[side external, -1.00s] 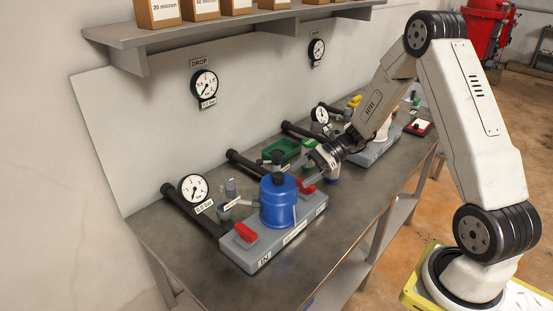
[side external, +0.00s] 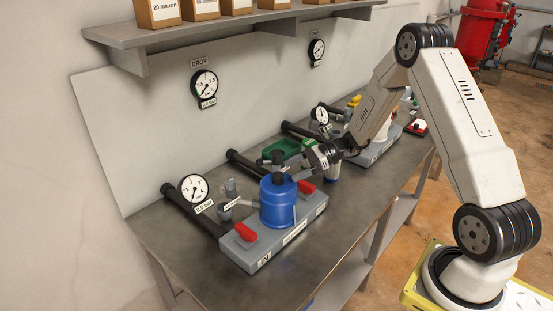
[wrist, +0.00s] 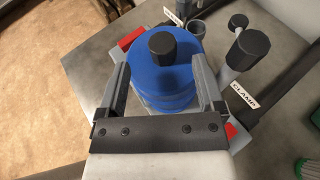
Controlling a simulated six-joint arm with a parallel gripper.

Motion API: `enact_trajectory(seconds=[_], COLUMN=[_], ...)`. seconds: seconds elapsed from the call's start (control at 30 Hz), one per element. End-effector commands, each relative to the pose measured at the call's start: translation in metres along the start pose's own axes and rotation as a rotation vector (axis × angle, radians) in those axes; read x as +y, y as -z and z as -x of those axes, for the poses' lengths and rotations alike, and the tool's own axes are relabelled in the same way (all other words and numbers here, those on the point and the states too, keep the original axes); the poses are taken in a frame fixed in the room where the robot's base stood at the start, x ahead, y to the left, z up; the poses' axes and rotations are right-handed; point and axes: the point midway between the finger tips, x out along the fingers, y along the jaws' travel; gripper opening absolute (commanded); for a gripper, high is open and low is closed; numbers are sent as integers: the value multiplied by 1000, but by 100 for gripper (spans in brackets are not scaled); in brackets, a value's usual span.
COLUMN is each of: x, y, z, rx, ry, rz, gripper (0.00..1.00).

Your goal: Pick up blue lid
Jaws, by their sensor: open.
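The blue lid (side external: 277,192) is the round top of a blue canister standing upright on a grey manifold block, with a black knob (side external: 278,178) at its centre. In the wrist view the blue lid (wrist: 150,70) and knob (wrist: 163,43) lie ahead and between the two fingers. My gripper (side external: 295,167) is open and empty, just right of and slightly above the lid in the side view. In the wrist view my gripper (wrist: 160,66) has one finger on each side of the lid. Whether the fingers touch it I cannot tell.
The grey manifold block (side external: 253,253) carries red handles (side external: 245,232). A clamp with a black knob (wrist: 252,42) stands beside the lid. A pressure gauge (side external: 193,188), a black pipe (side external: 183,205) and a green tray (side external: 281,151) are nearby. The front bench is clear.

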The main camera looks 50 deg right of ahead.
Motion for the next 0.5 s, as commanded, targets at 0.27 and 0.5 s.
enact_trajectory(seconds=[0.27,0.5], x=[-1,-2], y=[-1,-1], z=[-21,-46], rx=[0,1], ry=[-3,-2], rz=[2,2], gripper=[86,86])
